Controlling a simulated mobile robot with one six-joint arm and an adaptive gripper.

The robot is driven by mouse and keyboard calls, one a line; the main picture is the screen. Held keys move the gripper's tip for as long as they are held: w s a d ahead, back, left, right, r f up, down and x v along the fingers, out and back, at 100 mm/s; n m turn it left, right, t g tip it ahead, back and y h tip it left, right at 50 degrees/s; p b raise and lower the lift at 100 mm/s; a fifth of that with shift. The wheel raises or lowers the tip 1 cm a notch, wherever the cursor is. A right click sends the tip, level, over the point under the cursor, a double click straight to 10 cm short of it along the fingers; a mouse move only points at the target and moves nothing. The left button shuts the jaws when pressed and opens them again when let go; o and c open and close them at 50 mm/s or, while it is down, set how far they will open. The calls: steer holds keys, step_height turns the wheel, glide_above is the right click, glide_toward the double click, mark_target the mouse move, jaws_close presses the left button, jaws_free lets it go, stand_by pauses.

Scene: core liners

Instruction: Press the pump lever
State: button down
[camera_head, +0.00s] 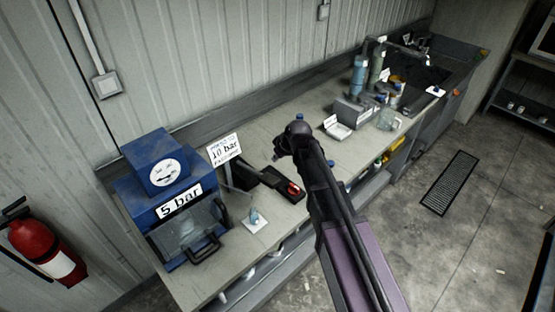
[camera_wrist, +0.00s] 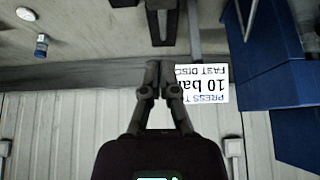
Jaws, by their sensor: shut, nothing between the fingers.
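A white sign reading "10 bar" (camera_head: 224,149) stands on the bench beside the blue machine. It also shows, upside down, in the wrist view (camera_wrist: 203,84). Below the sign is a thin grey upright bar (camera_head: 228,175), which looks like the pump lever; a similar bar shows right of my fingers in the wrist view (camera_wrist: 194,30). Dark pump parts (camera_head: 245,176) sit at its foot. My gripper (camera_wrist: 161,40) is shut and empty, its fingers together left of the bar. In the head view my gripper (camera_head: 277,156) hangs over the bench, right of the sign; contact cannot be told.
A blue machine marked "5 bar" (camera_head: 160,190) stands at the left. A dark tray with a red item (camera_head: 292,189) lies below my gripper. Bottles and a sink (camera_head: 412,75) are farther right.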

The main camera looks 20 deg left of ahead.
steer(key=b, duration=0.7)
glide_above(269, 177)
steer(key=shift+d+f, duration=0.1)
steer(key=shift+f, duration=3.6)
steer(key=shift+s+d+f+b, duration=0.15)
steer(key=shift+d+f+b, duration=0.1)
steer(key=shift+f+b, duration=0.55)
steer(key=shift+s+d+f+b, duration=0.15)
steer(key=shift+d+f+b, duration=0.05)
steer(key=shift+f+b, duration=0.6)
